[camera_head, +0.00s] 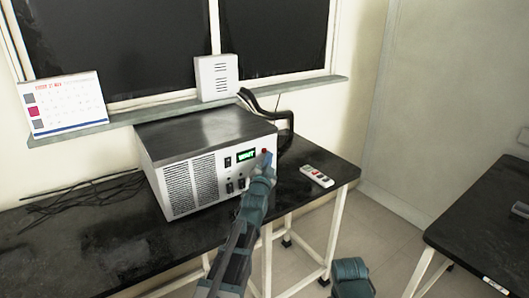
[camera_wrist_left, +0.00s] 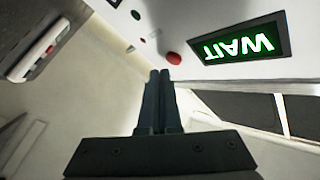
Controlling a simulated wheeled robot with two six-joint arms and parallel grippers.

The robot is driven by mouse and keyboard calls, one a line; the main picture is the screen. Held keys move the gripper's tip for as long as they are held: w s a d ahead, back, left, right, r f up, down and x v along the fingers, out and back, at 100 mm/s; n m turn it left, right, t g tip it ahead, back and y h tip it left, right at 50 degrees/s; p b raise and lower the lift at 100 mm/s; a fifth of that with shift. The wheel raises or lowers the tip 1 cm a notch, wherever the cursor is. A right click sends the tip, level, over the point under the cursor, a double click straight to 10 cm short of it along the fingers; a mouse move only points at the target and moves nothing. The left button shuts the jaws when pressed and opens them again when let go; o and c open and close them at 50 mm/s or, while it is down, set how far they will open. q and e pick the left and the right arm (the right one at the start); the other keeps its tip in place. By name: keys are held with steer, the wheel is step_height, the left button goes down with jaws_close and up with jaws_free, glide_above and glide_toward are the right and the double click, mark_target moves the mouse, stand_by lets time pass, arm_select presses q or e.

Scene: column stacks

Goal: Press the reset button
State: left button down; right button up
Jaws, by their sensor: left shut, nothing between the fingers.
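A grey-white box-shaped machine (camera_head: 205,125) stands on the black table, with a vent grille, several dark switches and a lit green display (camera_head: 246,155) on its front. In the left wrist view the display (camera_wrist_left: 245,45) reads WAIT, upside down. A round red button (camera_head: 265,151) is beside the display; it also shows in the left wrist view (camera_wrist_left: 174,58). No reset label is readable. My left gripper (camera_head: 267,161) is shut and empty, its fingertips (camera_wrist_left: 160,73) close to the red button. I cannot tell whether they touch it.
A white remote-like device (camera_head: 317,176) with coloured buttons lies right of the machine on the black table (camera_head: 110,240). Black cables lie at left and behind the machine. A calendar (camera_head: 64,104) and white box (camera_head: 216,78) stand on the sill. Another dark table (camera_head: 490,220) is at right.

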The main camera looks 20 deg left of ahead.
arm_select(q)
steer(key=shift+d, duration=0.1)
steer(key=s+d, duration=0.1)
steer(key=d, duration=0.1)
steer(key=s+d, duration=0.1)
steer(key=s, duration=0.1)
steer(key=shift+d, duration=0.4)
stand_by(0.6)
